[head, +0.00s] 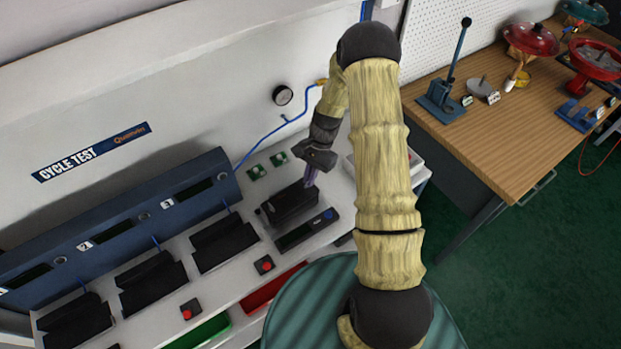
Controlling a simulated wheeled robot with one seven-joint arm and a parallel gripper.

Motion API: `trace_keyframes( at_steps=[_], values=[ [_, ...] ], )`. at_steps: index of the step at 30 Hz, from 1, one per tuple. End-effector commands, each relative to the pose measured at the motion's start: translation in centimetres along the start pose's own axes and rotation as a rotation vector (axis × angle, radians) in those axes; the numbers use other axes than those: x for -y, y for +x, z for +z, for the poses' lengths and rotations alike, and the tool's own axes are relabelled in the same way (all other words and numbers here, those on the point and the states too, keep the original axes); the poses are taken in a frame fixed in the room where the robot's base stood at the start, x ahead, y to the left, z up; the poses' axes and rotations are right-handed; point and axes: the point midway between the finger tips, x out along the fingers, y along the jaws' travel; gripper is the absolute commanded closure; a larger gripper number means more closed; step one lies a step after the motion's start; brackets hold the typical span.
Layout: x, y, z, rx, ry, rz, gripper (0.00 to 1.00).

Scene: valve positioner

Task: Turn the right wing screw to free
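The black valve positioner (284,208) sits on the white bench, below and slightly left of my gripper. My gripper (310,178) points down at the positioner's far right end. Its fingertips are close to or touching the top there; I cannot tell which. The wing screws are too small or hidden to make out, and the right one may be behind my fingers. Whether my fingers are open or shut does not show.
A dark tray with a blue knob (307,229) lies just in front of the positioner. Black cradles (224,243) and a blue panel (110,228) fill the left. A wooden table (490,125) with valves stands right.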

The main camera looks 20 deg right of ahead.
Motion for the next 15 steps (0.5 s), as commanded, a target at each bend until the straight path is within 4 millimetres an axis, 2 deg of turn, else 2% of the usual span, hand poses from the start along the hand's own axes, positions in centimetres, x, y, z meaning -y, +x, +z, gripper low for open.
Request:
trace_keyframes(
  at_steps=[15],
  values=[
    [0.58,0.19,0.02,-0.002,-0.457,0.188,1.00]
  ],
)
